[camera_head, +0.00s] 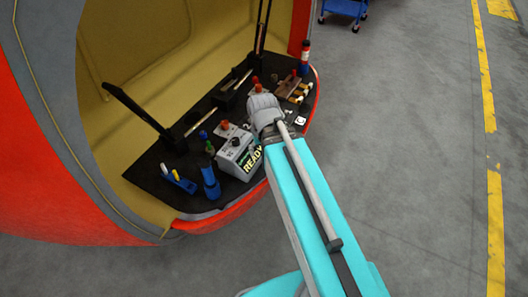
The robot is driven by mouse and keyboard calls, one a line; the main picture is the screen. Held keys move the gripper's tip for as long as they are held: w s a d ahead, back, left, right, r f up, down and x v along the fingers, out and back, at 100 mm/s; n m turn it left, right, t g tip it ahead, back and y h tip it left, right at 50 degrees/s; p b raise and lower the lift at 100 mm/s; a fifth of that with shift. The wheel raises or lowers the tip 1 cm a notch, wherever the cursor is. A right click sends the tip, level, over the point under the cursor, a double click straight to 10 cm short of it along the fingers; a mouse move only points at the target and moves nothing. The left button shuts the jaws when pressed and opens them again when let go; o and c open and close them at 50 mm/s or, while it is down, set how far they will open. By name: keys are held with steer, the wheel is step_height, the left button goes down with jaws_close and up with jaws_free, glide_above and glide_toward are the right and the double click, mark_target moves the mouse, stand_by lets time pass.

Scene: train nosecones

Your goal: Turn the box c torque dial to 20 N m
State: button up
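A grey box (238,158) with a "READY" label on its front stands on the dark shelf inside the open red nosecone. A small dark round knob (235,142) and a red knob (224,125) show at its top. More red knobs (255,80) show farther back, partly hidden by my arm. I cannot read a box letter or a torque scale, so I cannot tell which one is box c or its dial setting. The grey end of my arm (263,108) is over the shelf, just right of and beyond the READY box. My gripper's fingers cannot be made out.
On the dark shelf (150,185) are a blue tool cup (210,182), a blue holder with yellow items (178,179), a red-capped bottle (304,58) and a brown block (287,88). A black bar (135,108) slants over the left side.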

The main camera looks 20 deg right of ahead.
steer(key=shift+s+d+n, duration=0.1)
steer(key=shift+s+n, duration=0.3)
